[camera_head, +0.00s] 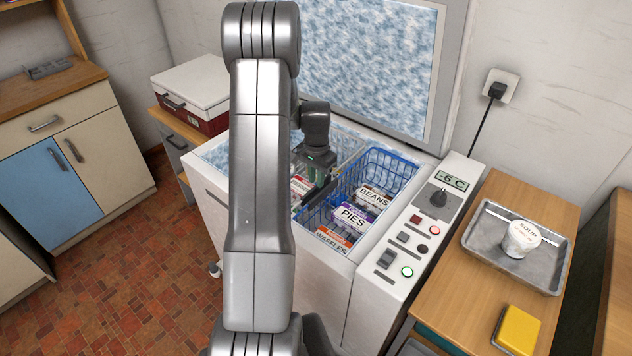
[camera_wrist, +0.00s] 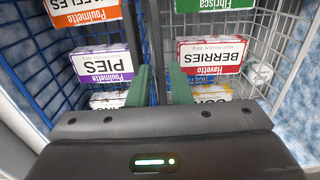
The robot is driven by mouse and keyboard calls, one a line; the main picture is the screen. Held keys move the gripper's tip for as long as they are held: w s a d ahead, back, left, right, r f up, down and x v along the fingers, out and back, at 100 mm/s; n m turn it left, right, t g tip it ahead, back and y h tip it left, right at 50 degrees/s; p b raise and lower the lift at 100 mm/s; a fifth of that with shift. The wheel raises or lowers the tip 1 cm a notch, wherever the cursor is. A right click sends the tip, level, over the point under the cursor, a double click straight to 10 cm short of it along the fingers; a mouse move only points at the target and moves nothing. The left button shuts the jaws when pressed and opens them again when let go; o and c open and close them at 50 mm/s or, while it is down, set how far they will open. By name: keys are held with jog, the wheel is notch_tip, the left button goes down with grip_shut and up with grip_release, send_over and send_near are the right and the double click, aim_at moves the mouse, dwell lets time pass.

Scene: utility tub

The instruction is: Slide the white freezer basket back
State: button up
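The white freezer basket shows in the wrist view as pale wire walls (camera_wrist: 288,62) on the right, with a red-labelled BERRIES box (camera_wrist: 211,57) in it. In the head view only part of the white basket (camera_head: 350,146) shows, behind my arm. The blue basket (camera_head: 404,170) stands beside it on the right. My gripper (camera_head: 318,180) points down into the freezer where the two baskets meet. In the wrist view its green fingers (camera_wrist: 160,88) are apart, with basket wire between them. No firm contact with the wire can be made out.
The open chest freezer (camera_head: 392,262) has its lid raised behind. The blue basket holds BEANS (camera_head: 374,197) and PIES (camera_head: 352,217) boxes. A control panel (camera_head: 425,228) runs along the right. A wooden table with a tray (camera_head: 480,238) and soup cup (camera_head: 521,240) stands further right.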

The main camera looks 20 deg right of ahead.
jog(key=shift+f, duration=1.2)
grip_shut()
jog(key=shift+w, duration=0.1)
